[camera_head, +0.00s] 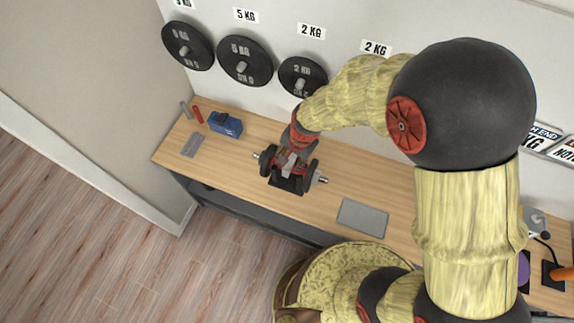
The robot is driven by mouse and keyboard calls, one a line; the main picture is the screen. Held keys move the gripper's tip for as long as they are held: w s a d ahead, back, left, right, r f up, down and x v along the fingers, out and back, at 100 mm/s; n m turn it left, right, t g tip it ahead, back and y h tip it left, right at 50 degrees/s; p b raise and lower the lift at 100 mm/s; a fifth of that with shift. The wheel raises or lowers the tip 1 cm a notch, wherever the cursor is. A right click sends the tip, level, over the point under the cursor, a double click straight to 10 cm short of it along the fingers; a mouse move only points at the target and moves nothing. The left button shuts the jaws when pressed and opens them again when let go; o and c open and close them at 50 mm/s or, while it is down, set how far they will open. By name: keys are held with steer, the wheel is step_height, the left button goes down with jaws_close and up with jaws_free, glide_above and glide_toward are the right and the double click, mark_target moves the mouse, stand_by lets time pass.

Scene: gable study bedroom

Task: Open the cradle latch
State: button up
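A dumbbell with dark plates and bright metal ends (322,180) lies across a dark stand (286,185) on the wooden bench, which looks like the cradle. My gripper (290,165) reaches down over the middle of the dumbbell, between its plates. Its red and dark wrist is just above. The fingers overlap the dumbbell, so I cannot tell whether they are open, shut or touching anything. No latch can be made out; it is small or hidden by my gripper.
The bench (233,160) stands against the wall. A blue box (226,124), a red cylinder (197,114) and a grey plate (191,145) are left of the dumbbell. A grey pad (362,217) lies to the right. Weight plates (244,60) hang on the wall behind.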

mark_target(286, 168)
steer(key=f, duration=0.4)
steer(key=a+f+b, duration=0.1)
steer(key=f, duration=0.1)
steer(key=shift+w+f, duration=0.2)
steer(key=shift+w, duration=0.1)
steer(key=shift+c, duration=0.9)
steer(key=c, duration=0.7)
jaws_close()
